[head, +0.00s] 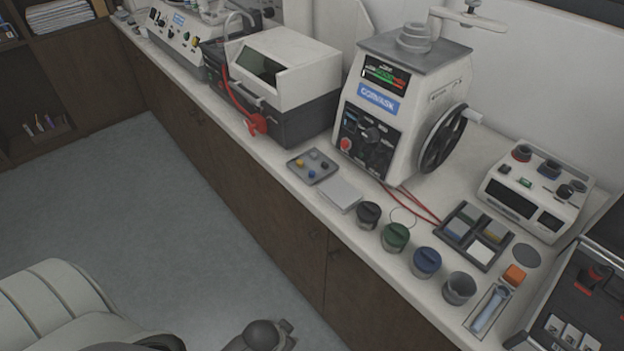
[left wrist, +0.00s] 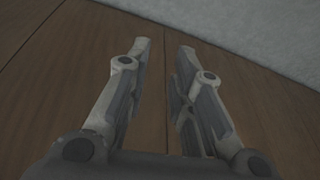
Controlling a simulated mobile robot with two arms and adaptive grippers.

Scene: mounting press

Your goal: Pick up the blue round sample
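The blue round sample (head: 311,175) is a very small disc on a small grey tray (head: 296,168) on the counter. It sits at the tray's near edge, beside yellow, pale and dark round samples. My left gripper (left wrist: 165,50) is open in the left wrist view, with nothing between its fingers and brown wood panels behind them. In the head view only a dark grey part of my arm shows at the bottom edge, low in front of the cabinets and well away from the tray. My right gripper is in neither view.
A grey-white pad (head: 340,194) lies right of the tray. The white machine with a handwheel (head: 405,105) and a lidded box machine (head: 285,85) stand behind. Several jars, including a blue-lidded one (head: 426,262), line the counter's front to the right.

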